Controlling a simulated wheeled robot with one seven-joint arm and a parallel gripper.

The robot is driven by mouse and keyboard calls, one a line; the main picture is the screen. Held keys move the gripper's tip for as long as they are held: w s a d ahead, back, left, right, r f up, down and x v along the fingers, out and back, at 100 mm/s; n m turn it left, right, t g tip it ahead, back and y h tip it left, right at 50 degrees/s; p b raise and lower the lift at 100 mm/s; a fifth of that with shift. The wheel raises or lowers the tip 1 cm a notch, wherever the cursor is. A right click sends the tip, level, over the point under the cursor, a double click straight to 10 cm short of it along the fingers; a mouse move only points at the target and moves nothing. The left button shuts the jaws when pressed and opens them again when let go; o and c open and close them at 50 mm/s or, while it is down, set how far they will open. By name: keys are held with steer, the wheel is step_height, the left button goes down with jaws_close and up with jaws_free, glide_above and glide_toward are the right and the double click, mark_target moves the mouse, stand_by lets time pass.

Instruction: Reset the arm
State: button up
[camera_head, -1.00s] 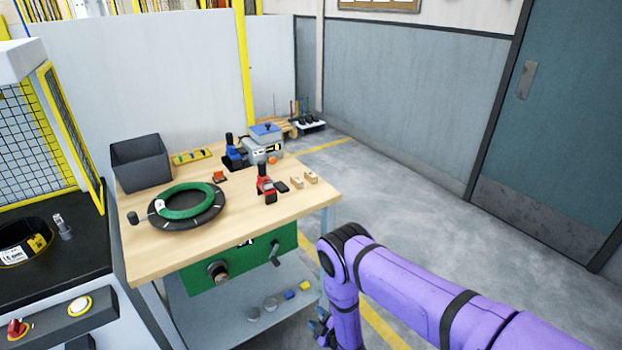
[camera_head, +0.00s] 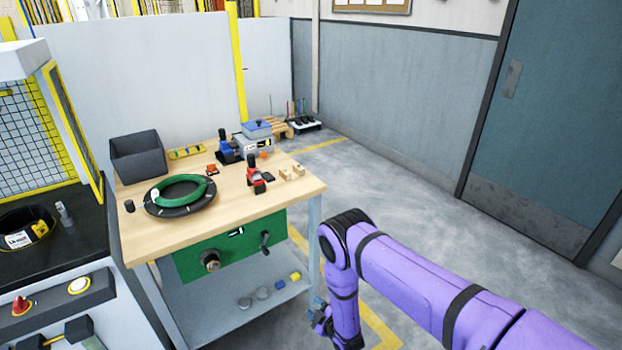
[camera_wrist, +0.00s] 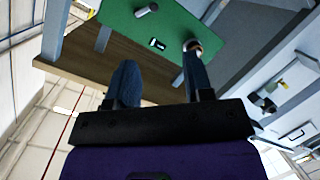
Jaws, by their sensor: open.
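My purple arm reaches in from the lower right in the head view, bent at the elbow, with the forearm hanging down. My gripper (camera_head: 318,316) is low at the right of the wooden workbench (camera_head: 240,215), beside its lower shelf, and is partly hidden by the forearm. In the wrist view my gripper (camera_wrist: 158,80) shows two dark fingers spread apart with nothing between them. Beyond them is the bench's green front panel (camera_wrist: 158,48) with a knob, seen at an odd angle.
A green coil (camera_head: 181,192) lies on a black round plate on the bench. A grey bin (camera_head: 140,160), a red tool (camera_head: 256,178) and a blue-and-grey device (camera_head: 256,135) also stand there. A machine is at the left. The floor (camera_head: 400,170) between bench and door is clear.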

steer(key=w+d+r+m+h, duration=0.1)
steer(key=w+r+m+h, duration=0.1)
steer(key=w+r, duration=0.8)
steer(key=w+d+r+m+h, duration=0.15)
steer(key=w+r, duration=0.25)
steer(key=r, duration=1.2)
steer(key=s+d+r+m+g+h, duration=0.1)
steer(key=d+r, duration=0.2)
steer(key=r, duration=0.6)
steer(key=s+d+r+m+g, duration=0.1)
steer(key=d+r+m, duration=0.15)
steer(key=r, duration=0.55)
steer(key=s+d+r+m+h, duration=0.1)
steer(key=d+r, duration=0.3)
steer(key=r, duration=0.5)
steer(key=s+d+r+m+g+h, duration=0.1)
steer(key=s+d+r+m, duration=0.1)
steer(key=s+d+r, duration=0.6)
steer(key=s+d+r+m+g+h, duration=0.1)
steer(key=s+d+r+m+g, duration=0.15)
steer(key=s+r, duration=0.8)
steer(key=s+d+r+m+g, duration=0.1)
steer(key=s+d, duration=0.2)
steer(key=s, duration=1)
steer(key=s+d+r+m, duration=0.1)
steer(key=s+d+m, duration=0.1)
steer(key=s, duration=1.1)
steer(key=shift+d+r+g, duration=0.25)
steer(key=shift+d+g, duration=0.1)
steer(key=shift+d, duration=0.15)
